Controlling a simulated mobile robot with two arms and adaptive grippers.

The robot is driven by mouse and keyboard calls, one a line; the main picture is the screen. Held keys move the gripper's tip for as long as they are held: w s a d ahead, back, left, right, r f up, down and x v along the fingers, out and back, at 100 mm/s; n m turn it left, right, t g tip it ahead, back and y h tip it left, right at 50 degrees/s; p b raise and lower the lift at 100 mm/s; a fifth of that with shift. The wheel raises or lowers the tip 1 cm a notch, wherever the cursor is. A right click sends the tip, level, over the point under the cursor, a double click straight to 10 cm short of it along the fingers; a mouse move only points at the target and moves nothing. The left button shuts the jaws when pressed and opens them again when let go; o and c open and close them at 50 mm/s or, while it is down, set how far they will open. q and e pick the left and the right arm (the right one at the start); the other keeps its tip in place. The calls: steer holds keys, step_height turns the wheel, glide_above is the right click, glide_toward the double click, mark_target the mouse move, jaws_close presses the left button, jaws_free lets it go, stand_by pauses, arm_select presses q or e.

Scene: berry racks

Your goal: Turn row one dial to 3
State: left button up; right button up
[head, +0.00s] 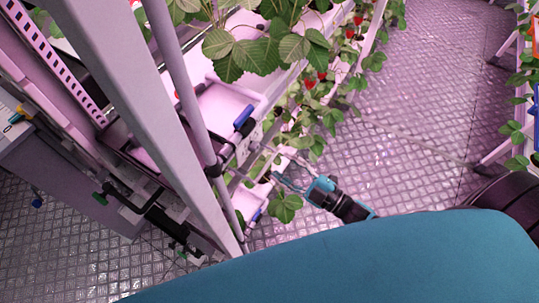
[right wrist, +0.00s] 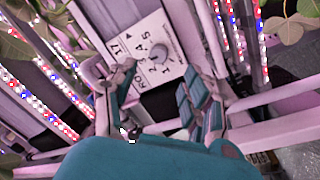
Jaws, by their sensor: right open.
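In the right wrist view a white label plate with black print, including "ROW", "17" and several numerals, carries a round grey dial (right wrist: 159,52). Where the dial's pointer stands is too small to tell. My right gripper (right wrist: 152,92) is open, its two fingers on either side below the plate, apart from the dial, with nothing visibly held. In the head view my right gripper (head: 284,168) reaches left toward the rack's side, low beside the strawberry leaves. I cannot make out the dial in the head view. My left gripper is not in view.
A white rack post (head: 135,110) and a thinner pole run down the left. Strawberry plants (head: 290,45) with red berries hang along the rack. The metal aisle floor (head: 430,90) is clear, with another rack at the right edge. Red, blue and white lights (right wrist: 35,95) flank the plate.

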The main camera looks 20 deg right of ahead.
steer(key=shift+v, duration=2.15)
steer(key=s+d+f+m+g+h, duration=0.2)
steer(key=s+f+m+h, duration=0.1)
steer(key=f, duration=0.7)
steer(key=s+d+f+m+g+h, duration=0.3)
steer(key=f, duration=0.7)
steer(key=s+d+f+m+g+h, duration=0.2)
steer(key=f+m+h, duration=0.1)
steer(key=f, duration=0.7)
steer(key=s+a+f+m+g+h, duration=0.1)
steer(key=s+f+g, duration=0.3)
steer(key=s, duration=0.5)
steer(key=s+a+f+m+g, duration=0.2)
steer(key=s+f+m+g, duration=0.1)
steer(key=s+f, duration=0.5)
steer(key=s+g, duration=0.1)
steer(key=s, duration=0.1)
steer(key=shift+s+a+h, duration=0.25)
steer(key=shift+s+h, duration=0.05)
steer(key=shift+h, duration=0.1)
